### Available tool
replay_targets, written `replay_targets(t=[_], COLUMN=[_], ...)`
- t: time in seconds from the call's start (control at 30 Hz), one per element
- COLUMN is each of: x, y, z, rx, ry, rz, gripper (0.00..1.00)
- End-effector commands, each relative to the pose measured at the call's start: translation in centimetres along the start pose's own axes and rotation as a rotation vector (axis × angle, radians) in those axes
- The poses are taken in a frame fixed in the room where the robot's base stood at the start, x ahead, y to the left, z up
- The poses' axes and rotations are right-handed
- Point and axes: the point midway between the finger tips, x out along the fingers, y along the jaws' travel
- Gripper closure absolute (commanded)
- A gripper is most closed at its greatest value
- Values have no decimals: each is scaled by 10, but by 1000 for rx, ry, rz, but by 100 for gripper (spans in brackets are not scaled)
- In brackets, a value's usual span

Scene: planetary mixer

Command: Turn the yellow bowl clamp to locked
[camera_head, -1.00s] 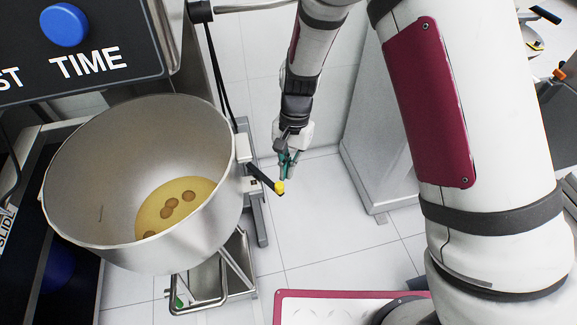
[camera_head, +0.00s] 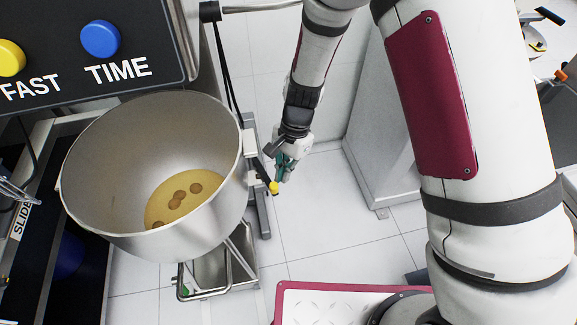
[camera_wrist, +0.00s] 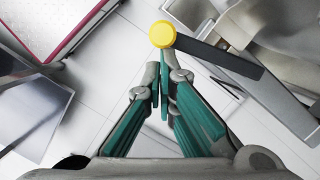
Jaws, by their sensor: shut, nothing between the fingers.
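The bowl clamp is a dark lever (camera_wrist: 220,55) with a yellow knob (camera_head: 274,187) at its end, on the right side of the steel mixer bowl (camera_head: 215,225). The knob also shows in the wrist view (camera_wrist: 162,34), just beyond my fingertips. My gripper (camera_head: 283,172) has green-padded fingers and is shut and empty. In the wrist view its fingertips (camera_wrist: 158,75) are close together, beside the lever near the knob. I cannot tell whether they touch it. The lever's pivot is partly hidden behind my gripper and the bowl's edge in the head view.
The bowl holds yellow batter (camera_head: 160,205) with several brown round pieces. A control panel (camera_head: 150,92) with a blue TIME button and a yellow FAST button overhangs the bowl. A grey cabinet (camera_head: 385,130) stands behind to the right. Open tiled floor (camera_head: 330,235) lies right of the bowl.

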Motion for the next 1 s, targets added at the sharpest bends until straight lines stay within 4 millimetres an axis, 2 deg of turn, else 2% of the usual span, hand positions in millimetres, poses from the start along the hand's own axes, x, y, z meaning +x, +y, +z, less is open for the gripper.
replay_targets(t=[0.1, 0.4, 1.0], x=[1, 5, 7], y=[2, -2, -3], z=[12, 25, 28], rx=[76, 209, 245], ry=[-3, -2, -1], rz=[-16, -51, -60], gripper=[100, 100, 100])
